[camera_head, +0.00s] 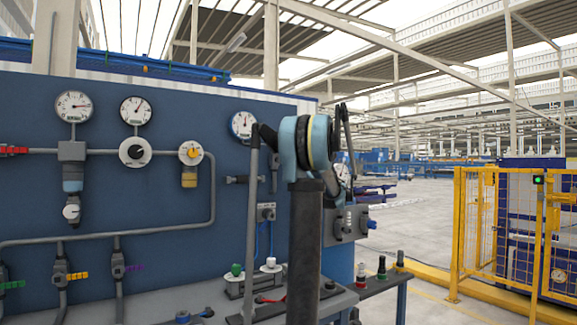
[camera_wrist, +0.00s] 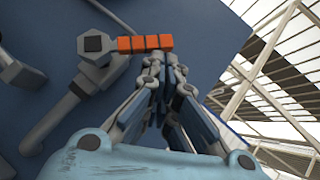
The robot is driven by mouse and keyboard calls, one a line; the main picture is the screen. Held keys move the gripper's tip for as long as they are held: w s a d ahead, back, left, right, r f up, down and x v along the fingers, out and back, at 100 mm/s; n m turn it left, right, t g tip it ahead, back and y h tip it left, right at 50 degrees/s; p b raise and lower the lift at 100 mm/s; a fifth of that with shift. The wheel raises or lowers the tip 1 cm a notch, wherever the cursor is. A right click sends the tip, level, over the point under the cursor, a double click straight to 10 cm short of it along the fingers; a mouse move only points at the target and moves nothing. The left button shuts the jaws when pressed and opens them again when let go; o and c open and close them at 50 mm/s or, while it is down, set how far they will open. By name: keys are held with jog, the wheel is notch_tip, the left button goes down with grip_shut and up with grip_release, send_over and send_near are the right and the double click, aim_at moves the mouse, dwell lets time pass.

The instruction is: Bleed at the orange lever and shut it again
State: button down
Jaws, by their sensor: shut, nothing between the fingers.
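The orange lever (camera_wrist: 140,43) shows in the wrist view as a short ridged bar, extending to the right from a grey valve body (camera_wrist: 94,45) on a grey pipe by the blue panel. My gripper (camera_wrist: 164,62) is shut, with nothing between its fingers. Its fingertips are right at the lever's free right end, just below it in the picture. I cannot tell whether they touch it. In the head view I cannot make out the orange lever; my arm covers part of the panel.
The blue panel (camera_head: 100,185) carries gauges, pipes and valves with red (camera_head: 14,150), green, yellow and purple handles. A workbench (camera_head: 215,310) with small parts stands below it. A yellow fence (camera_head: 480,235) stands at the right; open floor lies between.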

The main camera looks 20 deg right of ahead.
jog(key=shift+s+a+r, duration=0.2)
jog(key=shift+a+r, duration=0.4)
jog(key=shift+r, duration=0.35)
jog(key=shift+s+a+r, duration=0.15)
jog(key=shift+a+r, duration=0.45)
jog(key=shift+r, duration=0.35)
jog(key=shift+a, duration=0.1)
dwell(1.2)
jog(key=s+d+f, duration=0.1)
jog(key=s+d, duration=0.2)
jog(key=d, duration=0.9)
jog(key=shift+s+d+f, duration=0.35)
jog(key=shift+s+f, duration=0.05)
jog(key=shift+s+a, duration=0.1)
